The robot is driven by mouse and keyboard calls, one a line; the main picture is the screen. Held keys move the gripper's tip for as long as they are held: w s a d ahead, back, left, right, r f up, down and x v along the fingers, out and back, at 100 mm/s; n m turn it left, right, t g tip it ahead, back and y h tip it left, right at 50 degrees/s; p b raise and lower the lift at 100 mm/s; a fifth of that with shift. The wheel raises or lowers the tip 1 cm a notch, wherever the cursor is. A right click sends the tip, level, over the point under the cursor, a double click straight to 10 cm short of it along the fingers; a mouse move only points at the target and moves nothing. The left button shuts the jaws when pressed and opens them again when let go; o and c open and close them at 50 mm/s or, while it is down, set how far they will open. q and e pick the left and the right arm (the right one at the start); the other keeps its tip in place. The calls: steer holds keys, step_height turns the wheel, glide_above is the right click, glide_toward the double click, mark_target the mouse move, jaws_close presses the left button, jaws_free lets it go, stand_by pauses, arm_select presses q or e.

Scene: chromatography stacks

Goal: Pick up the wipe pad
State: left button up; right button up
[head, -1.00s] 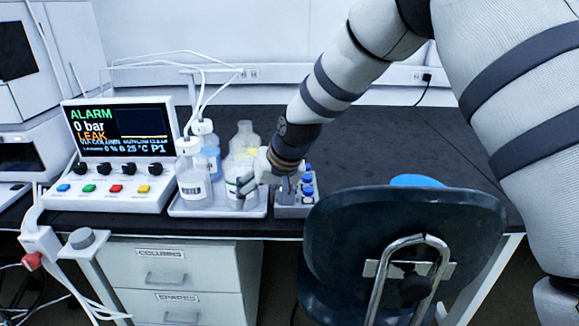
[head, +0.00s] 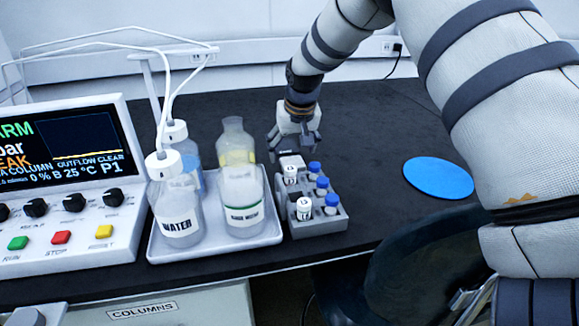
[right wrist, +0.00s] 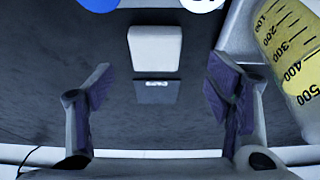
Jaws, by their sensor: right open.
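A small white block, which looks like the wipe pad (right wrist: 155,48), lies on the dark bench top between my right fingers in the right wrist view. My right gripper (head: 294,146) is open and points down over that spot. Its two spread fingers (right wrist: 160,88) stand on either side of the pad, apart from it. My left gripper is not in view.
A grey rack (head: 318,228) with blue- and white-capped vials stands close in front of the gripper. Left of it, a white tray (head: 215,250) holds several bottles. A flat dark plate (right wrist: 157,91) lies beside the pad. A blue disc (head: 438,177) lies right, with bare bench between.

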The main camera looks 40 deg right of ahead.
mark_target(293, 163)
steer(key=x, duration=0.2)
steer(key=s+x, duration=0.1)
steer(key=x, duration=0.1)
steer(key=shift+w+d+f+b, duration=0.1)
steer(key=shift+d+f+b, duration=0.05)
steer(key=shift+f+b, duration=0.15)
steer(key=shift+w+d+f, duration=0.1)
steer(key=shift+w+f, duration=0.1)
steer(key=shift+f, duration=0.1)
steer(key=shift+r, duration=0.2)
steer(key=shift+c, duration=0.3)
steer(key=c, duration=0.9)
steer(key=shift+o, duration=0.2)
steer(key=shift+r, duration=0.1)
step_height(293, 163, up, 10)
steer(key=shift+p, duration=0.4)
steer(key=shift+c, duration=0.2)
